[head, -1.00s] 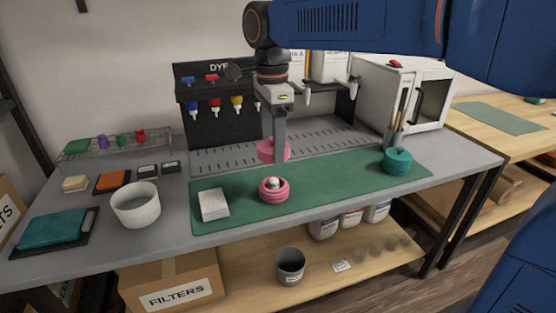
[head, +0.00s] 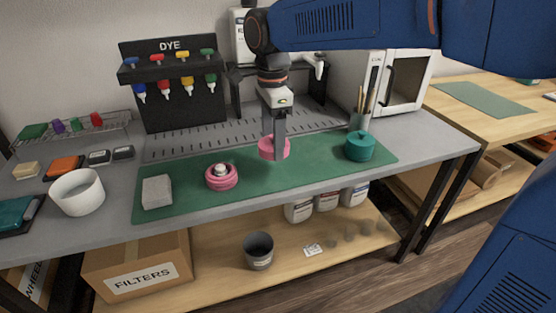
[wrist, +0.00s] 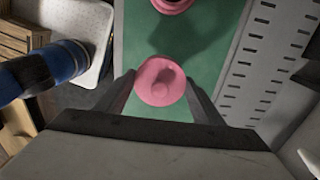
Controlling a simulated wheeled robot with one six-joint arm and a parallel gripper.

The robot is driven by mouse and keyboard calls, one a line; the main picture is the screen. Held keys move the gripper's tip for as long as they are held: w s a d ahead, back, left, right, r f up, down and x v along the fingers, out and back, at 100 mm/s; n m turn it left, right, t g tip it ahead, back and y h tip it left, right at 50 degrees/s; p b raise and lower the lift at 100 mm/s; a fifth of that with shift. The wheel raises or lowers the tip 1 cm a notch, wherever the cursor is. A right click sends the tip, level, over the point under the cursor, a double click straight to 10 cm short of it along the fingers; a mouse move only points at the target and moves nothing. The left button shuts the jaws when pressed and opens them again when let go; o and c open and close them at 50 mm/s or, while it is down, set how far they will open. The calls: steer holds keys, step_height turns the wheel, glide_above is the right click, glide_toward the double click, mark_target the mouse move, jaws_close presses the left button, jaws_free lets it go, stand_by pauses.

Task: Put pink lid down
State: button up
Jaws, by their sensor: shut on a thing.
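My gripper (head: 279,152) is shut on the pink lid (head: 267,148), a round disc with a small knob. In the wrist view the lid (wrist: 160,82) sits between the two fingers (wrist: 161,97), with green mat behind it. It appears to be held above the mat; the exact gap is hard to judge. A pink round pot (head: 222,178) stands on the green mat (head: 190,203) to the left of the lid, with a pale rounded thing in its top. Part of the pot (wrist: 172,4) shows at the top edge of the wrist view.
A teal lidded pot (head: 359,147) stands at the mat's right end, near a cup of brushes (head: 359,120). A pale block (head: 156,192) lies at the left end. A white bowl (head: 77,192) stands left of the mat. The mat between pink pot and teal pot is mostly clear.

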mark_target(273, 170)
steer(key=shift+f, duration=2.95)
steer(key=o, duration=1)
steer(key=shift+f, duration=0.1)
step_height(273, 170, up, 12)
steer(key=shift+r, duration=0.15)
steer(key=shift+d, duration=0.1)
